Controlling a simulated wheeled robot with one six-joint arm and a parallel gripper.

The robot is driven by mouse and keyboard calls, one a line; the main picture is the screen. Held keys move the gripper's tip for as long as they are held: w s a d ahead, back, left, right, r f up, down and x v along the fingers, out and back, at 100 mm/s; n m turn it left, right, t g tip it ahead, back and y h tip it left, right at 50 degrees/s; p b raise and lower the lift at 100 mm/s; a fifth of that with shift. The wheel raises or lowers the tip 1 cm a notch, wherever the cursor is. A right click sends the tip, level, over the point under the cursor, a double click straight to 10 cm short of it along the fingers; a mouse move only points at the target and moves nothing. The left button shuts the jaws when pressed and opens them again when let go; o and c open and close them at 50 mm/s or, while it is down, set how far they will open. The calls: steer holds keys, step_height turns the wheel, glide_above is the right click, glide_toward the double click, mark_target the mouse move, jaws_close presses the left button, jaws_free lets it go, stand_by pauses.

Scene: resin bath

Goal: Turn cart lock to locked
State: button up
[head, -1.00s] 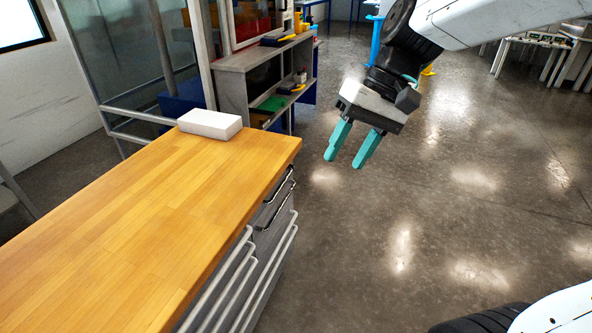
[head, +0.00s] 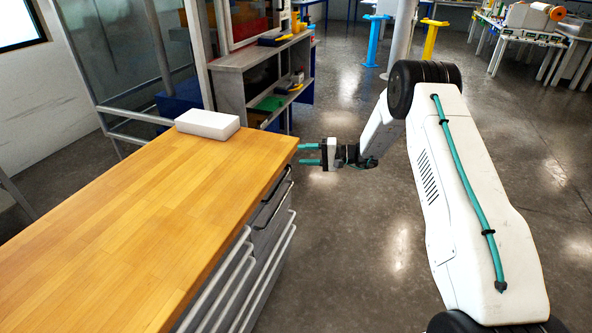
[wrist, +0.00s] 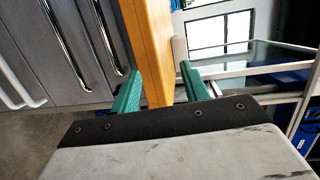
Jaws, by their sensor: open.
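A wood-topped cart or cabinet (head: 130,215) with grey drawers stands at the left in the head view. Its drawer front (wrist: 85,40) with metal handles shows in the wrist view. I cannot make out the cart lock in either view. My gripper (head: 308,154) is at the far right corner of the wooden top, its two teal fingers pointing left. It also shows in the wrist view (wrist: 160,88), open and empty, with the wooden edge (wrist: 150,50) seen beyond and between the fingers. I cannot tell whether a finger touches the edge.
A white block (head: 207,124) lies at the far end of the wooden top. A grey shelf unit (head: 262,75) and a glass-panelled frame stand behind it. Grey rails (head: 262,285) run along the cart's side. Open floor (head: 350,265) lies to the right.

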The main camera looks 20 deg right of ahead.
steer(key=w+d+f+m+t, duration=0.2)
steer(key=d+f+t, duration=0.2)
steer(key=f, duration=0.7)
steer(key=x, duration=0.8)
steer(key=shift+w+d+f+h, duration=0.15)
steer(key=shift+w+f+h, duration=0.1)
steer(key=shift+h, duration=0.15)
steer(key=c, duration=1)
